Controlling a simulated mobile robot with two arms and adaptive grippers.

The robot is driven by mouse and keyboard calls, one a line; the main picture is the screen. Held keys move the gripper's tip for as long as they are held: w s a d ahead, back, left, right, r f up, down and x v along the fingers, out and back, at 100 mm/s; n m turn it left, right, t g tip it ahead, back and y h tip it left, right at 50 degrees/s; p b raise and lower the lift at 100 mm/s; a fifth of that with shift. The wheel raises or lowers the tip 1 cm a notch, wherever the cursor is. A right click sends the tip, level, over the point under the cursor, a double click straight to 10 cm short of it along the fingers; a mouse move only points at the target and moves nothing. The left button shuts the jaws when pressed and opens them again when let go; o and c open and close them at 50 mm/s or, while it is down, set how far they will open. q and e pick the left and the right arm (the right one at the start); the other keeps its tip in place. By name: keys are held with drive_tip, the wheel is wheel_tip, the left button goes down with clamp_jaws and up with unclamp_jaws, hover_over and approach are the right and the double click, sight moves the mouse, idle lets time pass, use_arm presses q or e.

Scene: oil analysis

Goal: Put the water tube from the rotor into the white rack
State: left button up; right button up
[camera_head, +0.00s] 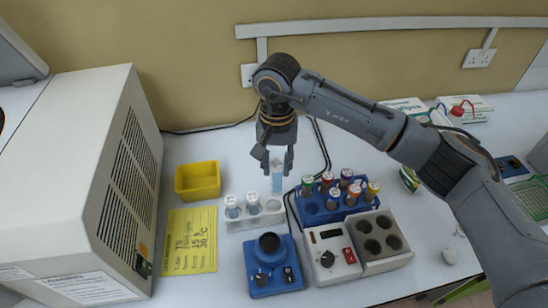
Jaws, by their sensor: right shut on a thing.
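My right gripper (276,161) points down and is shut on a tube (277,182) with pale blue content. The tube hangs upright, just behind and above the right part of the white rack (240,225), as far as this view shows. Two capped tubes with pale blue content, one at the left end (232,207) and one beside it (253,203), stand in the rack. The rack's right part shows empty holes. The rotor cannot be made out in this view. My left gripper is out of view.
A blue rack (312,214) of tubes with coloured caps stands close to the right. In front are a blue mixer (270,262) and a grey heating block (376,265). A yellow box (198,181) and yellow note (190,240) lie left, beside a large beige machine (75,160).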

sight(274, 192)
drive_tip(key=shift+w+a+f, duration=0.15)
drive_tip(key=shift+a, duration=0.1)
drive_tip(key=shift+w+f, duration=0.2)
drive_tip(key=shift+f, duration=0.1)
drive_tip(key=shift+f+b, duration=0.5)
drive_tip(key=shift+f, duration=1)
wheel_tip(274, 192, down, 3)
drive_tip(key=shift+f+b, duration=0.15)
drive_tip(key=shift+b, duration=0.15)
wheel_tip(274, 192, down, 2)
drive_tip(key=shift+f, duration=0.2)
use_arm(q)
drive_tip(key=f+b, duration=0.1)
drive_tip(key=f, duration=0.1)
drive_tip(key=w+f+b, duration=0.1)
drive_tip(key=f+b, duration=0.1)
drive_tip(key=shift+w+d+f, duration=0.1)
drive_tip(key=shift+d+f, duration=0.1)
use_arm(e)
wheel_tip(274, 192, down, 2)
drive_tip(key=shift+f, duration=0.1)
drive_tip(key=o, duration=1.1)
drive_tip(key=shift+o, duration=0.2)
